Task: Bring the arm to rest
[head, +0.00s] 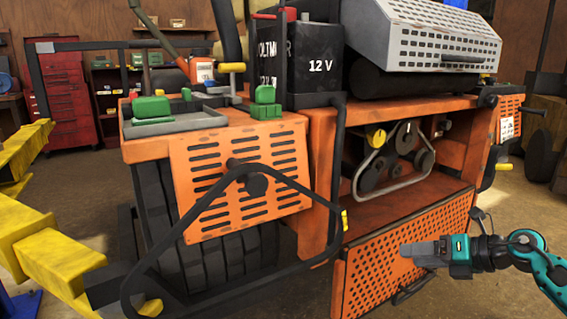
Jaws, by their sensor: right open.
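My right gripper (408,250) comes in from the lower right on a teal arm. Its grey fingers point left, in front of the perforated orange panel (385,268) on the lower side of the orange machine (222,180). The gripper is open and I see nothing held in it. From this view I cannot tell whether it touches the panel. The panel hangs below an open bay with belts and pulleys (401,137). A dark handle on the panel's lower edge is partly in view below the gripper. My left gripper is not in view.
Yellow lift beams (60,262) stand at the left. A black bent tube (140,262) juts out in front of the machine. A 12 V battery (312,65) and a grey perforated cover (430,38) sit on top. A red tool cabinet (68,105) stands behind.

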